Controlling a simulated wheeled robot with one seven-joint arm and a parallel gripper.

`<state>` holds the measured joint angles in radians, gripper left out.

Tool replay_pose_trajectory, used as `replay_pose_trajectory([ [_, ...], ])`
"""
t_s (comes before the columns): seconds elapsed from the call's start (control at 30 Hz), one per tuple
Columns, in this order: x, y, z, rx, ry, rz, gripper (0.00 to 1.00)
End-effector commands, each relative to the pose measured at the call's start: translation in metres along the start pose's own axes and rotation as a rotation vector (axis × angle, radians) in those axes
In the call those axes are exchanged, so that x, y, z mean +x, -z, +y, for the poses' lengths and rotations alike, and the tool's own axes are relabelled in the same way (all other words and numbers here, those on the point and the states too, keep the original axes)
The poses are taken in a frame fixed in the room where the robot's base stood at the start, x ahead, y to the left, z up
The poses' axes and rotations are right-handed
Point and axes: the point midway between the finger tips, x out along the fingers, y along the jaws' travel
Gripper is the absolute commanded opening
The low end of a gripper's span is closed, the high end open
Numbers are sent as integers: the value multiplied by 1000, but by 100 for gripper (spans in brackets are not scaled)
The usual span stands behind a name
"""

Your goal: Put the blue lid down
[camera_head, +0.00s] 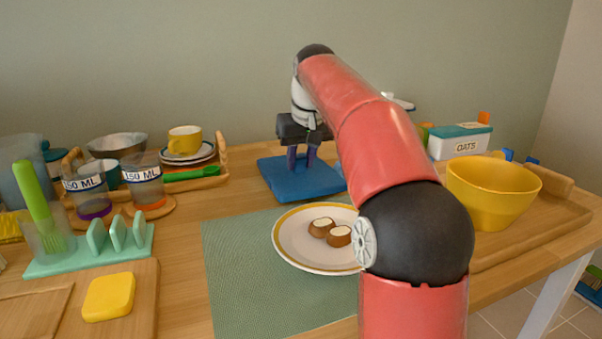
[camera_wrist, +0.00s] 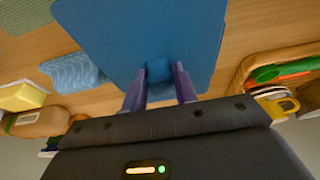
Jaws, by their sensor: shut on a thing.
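The blue lid (camera_head: 312,184) is a flat square in the middle of the table, behind the plate, in the head view. It fills the upper middle of the wrist view (camera_wrist: 196,36). My gripper (camera_head: 303,160) points down at the lid's centre. In the wrist view my gripper (camera_wrist: 159,80) is shut on the small blue knob in the middle of the lid. The lid looks level and at or very near the table top; I cannot tell whether it touches the wood. My arm hides part of the area to the right of the lid.
A white plate (camera_head: 293,252) with two brown-and-white food pieces lies on a green mat (camera_head: 232,262). A wooden tray with dishes and a yellow cup (camera_head: 185,140) stands left. A yellow bowl (camera_head: 490,190) and an oats box (camera_head: 459,142) stand right.

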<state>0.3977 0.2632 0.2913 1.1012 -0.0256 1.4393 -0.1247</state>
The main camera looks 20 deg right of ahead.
Motion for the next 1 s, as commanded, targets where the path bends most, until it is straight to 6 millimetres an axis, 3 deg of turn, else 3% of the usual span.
replay_pose_trajectory([
  [0.13, 19, -7, 0, 1, 0, -1, 0],
  [0.53, 23, -8, 0, 0, 0, -1, 0],
  [0.57, 22, -8, 0, 0, 0, -1, 32],
  [0.7, 21, -8, 0, 0, 0, -1, 50],
  [1.0, 20, -7, 0, 0, 0, 0, 50],
])
